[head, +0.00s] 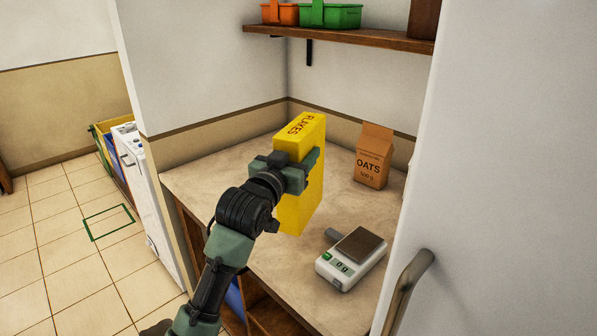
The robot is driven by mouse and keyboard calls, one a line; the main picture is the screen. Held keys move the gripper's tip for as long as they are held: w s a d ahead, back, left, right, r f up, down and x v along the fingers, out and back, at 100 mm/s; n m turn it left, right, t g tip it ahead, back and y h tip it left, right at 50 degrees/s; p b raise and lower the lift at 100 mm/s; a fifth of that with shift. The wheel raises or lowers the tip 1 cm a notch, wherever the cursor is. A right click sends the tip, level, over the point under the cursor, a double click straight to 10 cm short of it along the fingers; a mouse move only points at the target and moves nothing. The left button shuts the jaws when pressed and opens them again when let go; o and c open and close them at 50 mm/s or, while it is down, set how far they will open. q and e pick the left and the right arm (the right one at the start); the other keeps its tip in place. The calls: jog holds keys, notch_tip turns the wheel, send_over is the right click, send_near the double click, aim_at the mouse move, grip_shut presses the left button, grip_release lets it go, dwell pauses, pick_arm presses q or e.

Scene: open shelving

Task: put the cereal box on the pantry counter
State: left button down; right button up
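The yellow cereal box (303,205), marked FLAKES on its top, is upright over the pantry counter (220,180), near its middle. My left gripper (297,166) is shut on the box, with its fingers around the upper part. The arm and gripper hide part of the box's near side. I cannot tell whether the bottom of the box touches the counter or hangs just above it. My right gripper is not in view.
A brown OATS carton (371,165) stands at the back right of the counter. A kitchen scale (350,262) reading 0 g stands at the front right. A shelf (350,36) with orange and green bins hangs above. Bare counter lies left of the box.

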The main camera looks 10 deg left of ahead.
pick_arm(q)
jog(key=shift+f, duration=2.3)
jog(key=c, duration=0.5)
grip_release()
jog(key=shift+f, duration=0.1)
jog(key=shift+s, duration=0.15)
jog(key=s, duration=0.4)
jog(key=s+a, duration=0.1)
jog(key=s, duration=0.2)
jog(key=s+a+b, duration=0.1)
jog(key=s, duration=0.3)
jog(key=shift+s+a, duration=0.1)
jog(key=shift+s, duration=0.2)
